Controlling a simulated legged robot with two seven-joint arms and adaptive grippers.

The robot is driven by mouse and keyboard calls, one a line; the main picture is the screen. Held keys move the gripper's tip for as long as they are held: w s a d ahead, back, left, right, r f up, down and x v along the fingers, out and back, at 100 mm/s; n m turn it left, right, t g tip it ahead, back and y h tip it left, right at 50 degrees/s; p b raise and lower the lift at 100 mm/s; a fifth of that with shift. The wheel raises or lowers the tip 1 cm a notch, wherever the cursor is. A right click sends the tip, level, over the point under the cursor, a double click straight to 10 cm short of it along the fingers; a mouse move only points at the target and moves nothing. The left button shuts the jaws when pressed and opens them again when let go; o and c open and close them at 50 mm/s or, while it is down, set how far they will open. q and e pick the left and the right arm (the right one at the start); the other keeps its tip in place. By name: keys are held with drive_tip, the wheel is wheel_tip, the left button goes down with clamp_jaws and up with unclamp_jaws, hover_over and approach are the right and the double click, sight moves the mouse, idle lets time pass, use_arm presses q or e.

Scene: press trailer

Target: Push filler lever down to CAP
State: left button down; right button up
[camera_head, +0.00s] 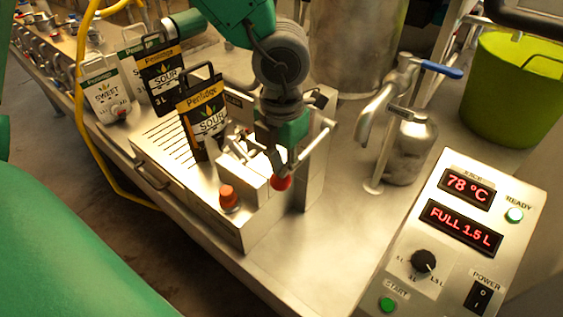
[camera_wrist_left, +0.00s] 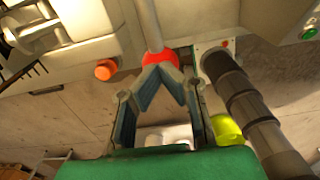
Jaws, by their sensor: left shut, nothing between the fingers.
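The filler lever is a metal rod ending in a red ball knob (camera_head: 281,183), at the front of the steel filler (camera_head: 310,180). The rod slopes down from upper right to the knob. In the left wrist view the red knob (camera_wrist_left: 157,59) sits just beyond my fingertips, with the grey rod behind it. My left gripper (camera_head: 274,164) is shut and empty, its fingertips at the knob; whether they touch it I cannot tell. A CAP mark is not readable. My right gripper is not in view.
Juice pouches, one marked SOUR (camera_head: 207,118), stand left of the filler. An orange button (camera_head: 229,197) is left of the knob. A control panel (camera_head: 440,265) shows 78 °C and FULL 1.5 L. A metal tap with a blue handle (camera_head: 440,69) and a green bucket (camera_head: 515,85) stand right.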

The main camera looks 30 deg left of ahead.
use_arm(q)
drive_tip(key=shift+w+f+b, duration=0.25)
drive_tip(key=shift+f+b, duration=0.15)
drive_tip(key=shift+f, duration=0.6)
drive_tip(key=shift+w+f+b, duration=0.25)
drive_tip(key=shift+f+b, duration=0.15)
drive_tip(key=shift+f, duration=0.6)
wheel_tip(320, 180, up, 10)
drive_tip(key=p, duration=1.1)
drive_tip(key=shift+r, duration=0.15)
